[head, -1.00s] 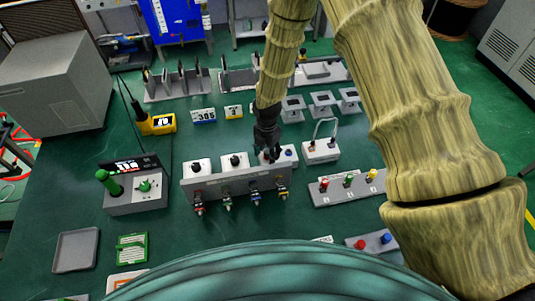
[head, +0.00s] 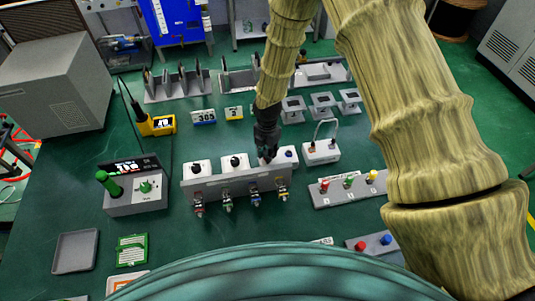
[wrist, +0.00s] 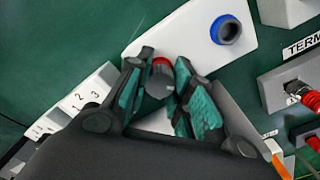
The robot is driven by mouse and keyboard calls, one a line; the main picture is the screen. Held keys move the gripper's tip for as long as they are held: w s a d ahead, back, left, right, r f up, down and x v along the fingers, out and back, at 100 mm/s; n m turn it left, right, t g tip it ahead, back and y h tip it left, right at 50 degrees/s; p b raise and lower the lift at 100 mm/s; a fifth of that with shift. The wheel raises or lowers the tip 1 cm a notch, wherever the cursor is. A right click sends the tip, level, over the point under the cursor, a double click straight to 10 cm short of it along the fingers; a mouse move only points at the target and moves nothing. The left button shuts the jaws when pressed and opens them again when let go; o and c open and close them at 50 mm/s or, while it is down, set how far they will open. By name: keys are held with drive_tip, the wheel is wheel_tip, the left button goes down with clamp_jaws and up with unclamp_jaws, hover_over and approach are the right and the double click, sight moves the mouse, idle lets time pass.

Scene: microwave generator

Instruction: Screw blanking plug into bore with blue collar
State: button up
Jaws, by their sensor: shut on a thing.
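My gripper (wrist: 160,88) is shut on a grey round plug (wrist: 159,80), held between its teal finger pads. The plug sits at a red collar (wrist: 163,62) on a white plate (wrist: 185,36); the fingers hide much of both, and I cannot tell whether the plug is seated in that bore. The blue collar (wrist: 226,29) rings an open, empty-looking bore on the same plate, to the upper right of my gripper in the wrist view. In the head view my gripper (head: 267,153) is low over the left part of that white block (head: 287,162).
A grey panel with several coloured connectors (head: 235,184) stands just in front of the white blocks. A white block with a wire loop (head: 320,152) is to the right.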

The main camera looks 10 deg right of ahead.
drive_tip(key=shift+r+b, duration=1.75)
drive_tip(key=shift+r, duration=3.1)
